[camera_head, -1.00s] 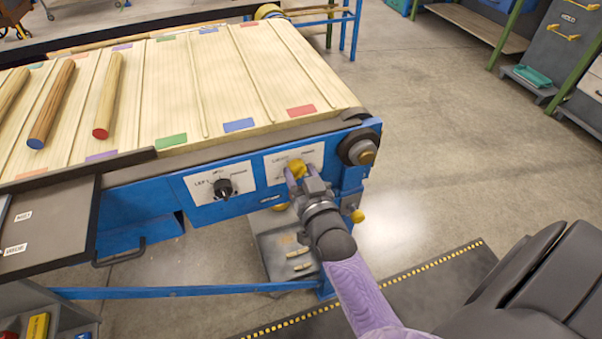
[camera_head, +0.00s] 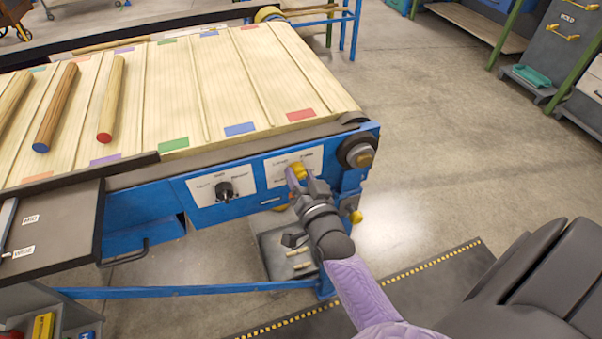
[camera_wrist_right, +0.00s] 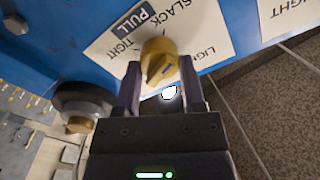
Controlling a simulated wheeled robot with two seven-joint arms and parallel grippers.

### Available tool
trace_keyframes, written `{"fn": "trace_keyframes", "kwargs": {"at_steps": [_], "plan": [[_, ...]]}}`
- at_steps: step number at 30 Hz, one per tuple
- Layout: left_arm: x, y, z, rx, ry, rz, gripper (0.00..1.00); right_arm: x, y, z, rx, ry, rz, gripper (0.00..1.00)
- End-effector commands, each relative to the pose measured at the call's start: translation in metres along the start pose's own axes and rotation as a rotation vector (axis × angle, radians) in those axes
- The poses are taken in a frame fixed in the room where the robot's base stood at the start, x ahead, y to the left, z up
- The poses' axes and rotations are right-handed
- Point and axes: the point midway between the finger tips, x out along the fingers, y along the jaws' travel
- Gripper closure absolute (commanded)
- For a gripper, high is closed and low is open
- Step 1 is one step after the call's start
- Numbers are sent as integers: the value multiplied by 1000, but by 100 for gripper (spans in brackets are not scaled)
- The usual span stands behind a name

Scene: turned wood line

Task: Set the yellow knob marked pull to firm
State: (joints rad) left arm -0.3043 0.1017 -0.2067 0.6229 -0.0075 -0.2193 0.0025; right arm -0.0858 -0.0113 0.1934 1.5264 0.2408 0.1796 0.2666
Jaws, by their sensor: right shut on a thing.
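The yellow knob (camera_head: 299,170) sits on a white label plate (camera_head: 309,158) at the right end of the blue machine front. My right gripper (camera_wrist_right: 163,85) is shut on this knob, one finger on each side. The right wrist view shows the knob (camera_wrist_right: 158,58) with a short dark mark on its face. The plate there (camera_wrist_right: 198,28) reads PULL, SLACK and TIGHT, plus a partly hidden word starting LIG. I cannot read the word firm, and which label the mark points to is unclear. My left gripper is in neither view.
A black knob (camera_head: 225,190) on another label plate is left of the yellow one. Wooden rods (camera_head: 112,98) lie on the slatted belt above. Open floor (camera_head: 440,170) lies to the right.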

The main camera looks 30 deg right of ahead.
Motion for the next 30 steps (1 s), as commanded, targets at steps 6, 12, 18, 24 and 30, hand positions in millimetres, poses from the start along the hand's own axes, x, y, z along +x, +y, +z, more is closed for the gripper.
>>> {"fn": "trace_keyframes", "kwargs": {"at_steps": [6, 12, 18, 24, 30], "plan": [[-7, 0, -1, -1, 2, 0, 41, 0, 0, -1, 203, -1, 0, 100], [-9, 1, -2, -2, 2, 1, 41, 0, 1, 0, 393, 0, -1, 100], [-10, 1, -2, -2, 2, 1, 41, 0, 2, 0, 582, 0, 0, 100], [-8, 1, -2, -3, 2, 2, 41, 0, 3, 1, 773, 0, 0, 100], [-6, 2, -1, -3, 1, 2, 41, 0, 3, 2, 964, 0, -1, 100]]}}
